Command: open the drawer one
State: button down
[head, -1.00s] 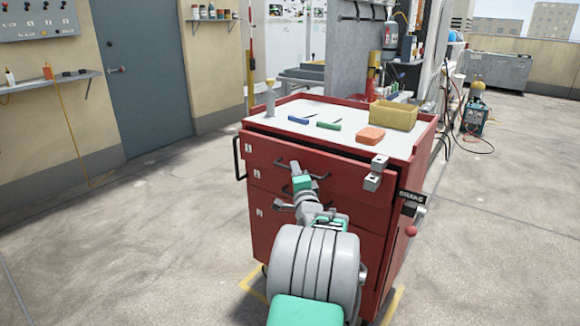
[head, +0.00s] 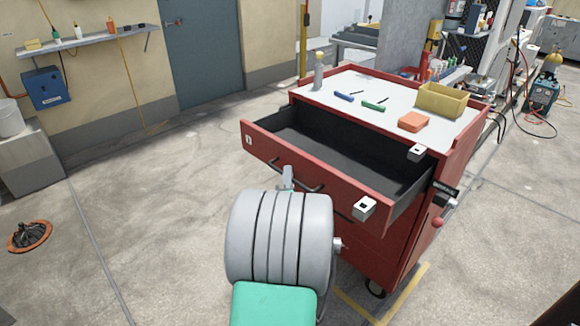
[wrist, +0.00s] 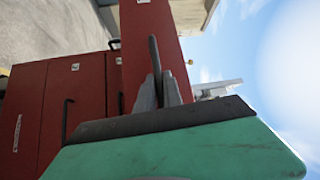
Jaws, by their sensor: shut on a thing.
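The red tool cabinet (head: 455,170) stands right of centre in the head view. Its top drawer, labelled 1 (head: 310,178), is pulled well out, and its dark interior looks empty. My gripper (head: 287,180) is at the drawer's front, partly hidden behind my arm. In the wrist view my gripper (wrist: 158,88) is shut on the dark bar handle (wrist: 154,55) of the drawer front (wrist: 145,30). The lower drawers (wrist: 85,95) look shut in the wrist view.
On the cabinet top are a yellow bin (head: 442,100), an orange block (head: 413,122), a blue tool (head: 344,96) and a green tool (head: 373,106). A BRAKE lever with a red knob (head: 437,222) is on the right side. An orange-rimmed object (head: 30,236) lies on open floor at left.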

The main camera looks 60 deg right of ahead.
jog(key=c, duration=1.5)
grip_release()
jog(key=shift+a, duration=0.1)
jog(key=b+v, duration=0.3)
jog(key=v, duration=0.4)
jog(key=shift+s+a, duration=0.25)
jog(key=shift+a, duration=0.05)
jog(key=shift+w, duration=0.1)
